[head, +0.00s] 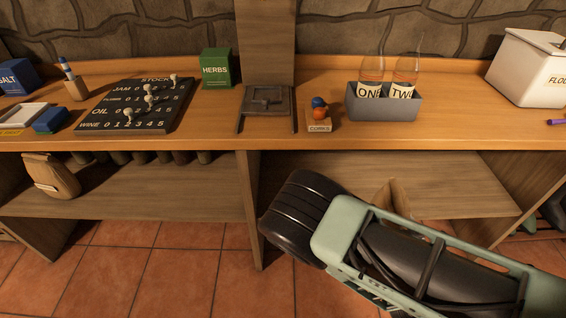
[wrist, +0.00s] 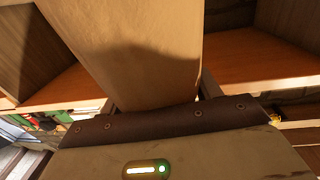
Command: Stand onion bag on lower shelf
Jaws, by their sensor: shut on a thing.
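A tan paper bag (wrist: 130,45) fills the upper middle of the wrist view, and I take it to be the onion bag. My gripper (wrist: 160,95) is shut on it, with a finger at either side. In the head view a tan bag top (head: 402,197) shows behind my arm, in front of the right lower shelf (head: 320,172); its lower part and my gripper are hidden there. I see no label on it. Another tan paper bag (head: 50,176) stands on the left lower shelf (head: 150,192), near its left end.
The counter (head: 210,130) above carries a stock board (head: 135,105), a green herbs box (head: 216,68), a corks stand (head: 319,120), a grey bottle holder (head: 385,107) and a flour bin (head: 525,70). Dark bottles (head: 180,157) lie at the back of the left lower shelf. A divider (head: 248,200) separates the bays.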

